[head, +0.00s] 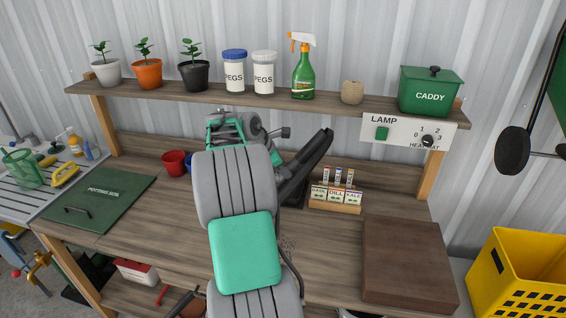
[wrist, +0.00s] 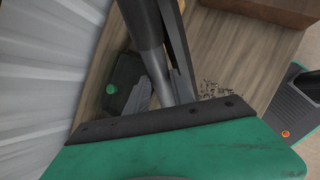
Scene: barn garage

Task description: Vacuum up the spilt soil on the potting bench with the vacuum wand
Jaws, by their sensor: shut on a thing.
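In the wrist view my gripper (wrist: 163,88) is shut on the vacuum wand (wrist: 148,30), a grey and black tube that slants up out of the picture. In the head view a dark slanted length, which looks like the wand (head: 310,153), shows right of my arm; my arm hides the grip. The spilt soil (wrist: 212,88) is a small patch of dark crumbs on the potting bench (wrist: 235,55), right of the fingers in the wrist view. The wand's nozzle cannot be made out clearly.
A black box with a green button (wrist: 122,85) stands near the wall. A seed packet rack (head: 335,207) and a brown box (head: 410,258) are on the right of the bench. A loaded shelf (head: 200,95) overhangs the back.

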